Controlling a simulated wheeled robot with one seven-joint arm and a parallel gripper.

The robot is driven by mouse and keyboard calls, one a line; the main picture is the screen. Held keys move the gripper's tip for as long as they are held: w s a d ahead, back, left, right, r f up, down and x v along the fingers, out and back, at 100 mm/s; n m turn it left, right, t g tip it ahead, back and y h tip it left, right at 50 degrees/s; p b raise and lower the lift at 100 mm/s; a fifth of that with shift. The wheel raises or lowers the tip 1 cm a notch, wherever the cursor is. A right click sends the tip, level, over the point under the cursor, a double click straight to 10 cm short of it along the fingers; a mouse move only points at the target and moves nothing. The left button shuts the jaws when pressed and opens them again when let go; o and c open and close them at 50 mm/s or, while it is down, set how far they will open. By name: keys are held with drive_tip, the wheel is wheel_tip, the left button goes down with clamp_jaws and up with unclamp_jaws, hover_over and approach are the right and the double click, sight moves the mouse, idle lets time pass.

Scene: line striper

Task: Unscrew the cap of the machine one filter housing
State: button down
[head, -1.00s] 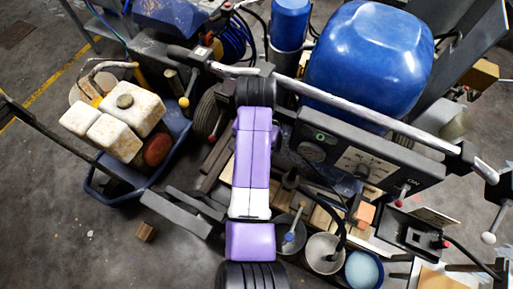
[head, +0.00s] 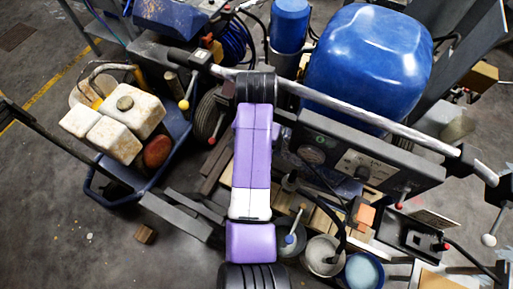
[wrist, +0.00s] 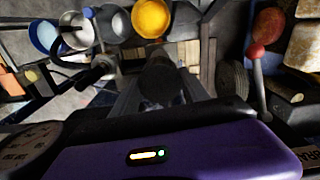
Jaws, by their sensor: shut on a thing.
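In the wrist view, my gripper (wrist: 160,104) reaches down with its dark fingers closed on the sides of a dark round cap (wrist: 160,78). The cap seems to top a dark cylindrical housing, but shadow hides most of the housing and the thread. In the head view, my purple arm covers the gripper and the cap. The striping machine with a big blue tank (head: 368,65) and a grey control panel (head: 340,150) stands at the right of my arm.
A long handlebar (head: 380,118) crosses above the machine close to my arm. Buckets, among them a white one (head: 323,255) and a yellow one (wrist: 152,18), stand near the gripper. A blue cart with white canisters (head: 125,125) is at left. Floor at lower left is mostly clear.

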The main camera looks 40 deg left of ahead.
drive_tip(key=shift+r, duration=2.45)
